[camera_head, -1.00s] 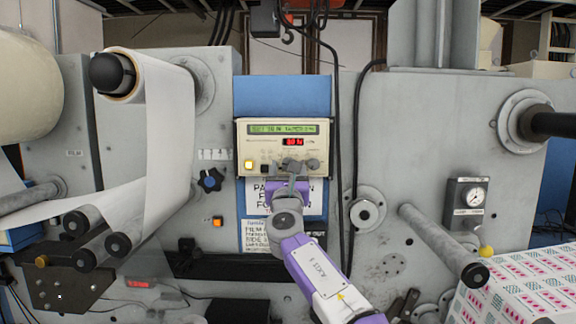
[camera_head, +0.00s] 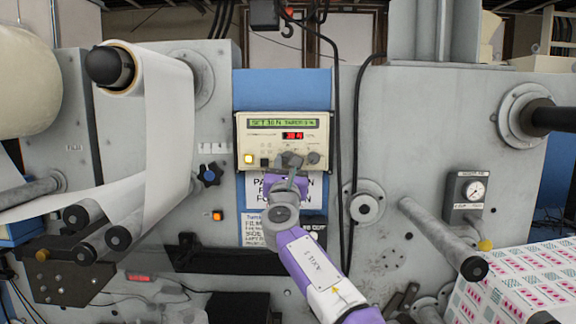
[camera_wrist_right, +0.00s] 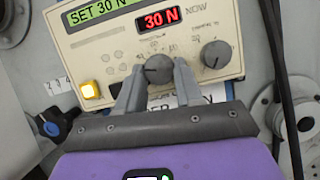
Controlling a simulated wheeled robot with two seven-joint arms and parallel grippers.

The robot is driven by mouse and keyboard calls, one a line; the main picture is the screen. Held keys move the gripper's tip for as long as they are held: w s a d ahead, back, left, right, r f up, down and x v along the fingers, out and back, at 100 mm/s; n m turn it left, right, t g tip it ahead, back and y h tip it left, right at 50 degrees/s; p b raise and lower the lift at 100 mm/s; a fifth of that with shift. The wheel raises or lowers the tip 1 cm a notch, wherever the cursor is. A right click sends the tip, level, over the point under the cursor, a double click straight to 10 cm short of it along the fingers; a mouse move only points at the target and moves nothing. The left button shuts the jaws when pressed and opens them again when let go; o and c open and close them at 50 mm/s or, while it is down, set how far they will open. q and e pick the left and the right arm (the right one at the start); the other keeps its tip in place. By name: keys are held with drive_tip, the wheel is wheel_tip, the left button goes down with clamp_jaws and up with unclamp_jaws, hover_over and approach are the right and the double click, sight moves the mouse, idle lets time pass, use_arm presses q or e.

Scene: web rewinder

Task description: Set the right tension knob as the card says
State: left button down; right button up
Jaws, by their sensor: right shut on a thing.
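The cream tension panel (camera_head: 245,133) has a green display reading SET 30 N and a red readout; the right wrist view shows the red readout (camera_wrist_right: 162,19) as 30 N. My right gripper (camera_head: 290,168) is shut on a dark grey knob (camera_wrist_right: 158,68), the left one of two on the panel. Its two fingers sit on either side of the knob. The other knob (camera_wrist_right: 215,54) stands free to the right. Below hang a white paper (camera_head: 252,190) and a white card (camera_head: 252,229), partly hidden by my arm; the card's text is too small to read surely. My left gripper is not in view.
A lit yellow button (camera_wrist_right: 91,90) is on the panel's left. A blue-black handwheel (camera_head: 209,174) and an orange lit switch (camera_head: 218,215) stand left of the arm. Black cables (camera_head: 336,130) hang right of the panel.

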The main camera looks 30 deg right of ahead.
drive_tip(key=m+g+h, duration=0.1)
drive_tip(key=m, duration=0.3)
drive_tip(key=shift+w+a, duration=0.1)
drive_tip(key=shift+a, duration=0.1)
drive_tip(key=shift+r+m+g+h+p, duration=0.1)
drive_tip(key=shift+m+g+h+p, duration=0.4)
drive_tip(key=shift+m, duration=0.6)
drive_tip(key=shift+r+m+g+h+p, duration=0.15)
drive_tip(key=shift+m+g+h, duration=0.15)
drive_tip(key=shift+m+g, duration=0.6)
drive_tip(key=shift+f+m, duration=0.15)
drive_tip(key=shift+m, duration=0.25)
drive_tip(key=o, duration=1)
drive_tip(key=shift+o, duration=0.2)
drive_tip(key=b+v, duration=0.5)
drive_tip(key=v, duration=0.2)
drive_tip(key=shift+s+f, duration=0.2)
drive_tip(key=shift+f, duration=0.05)
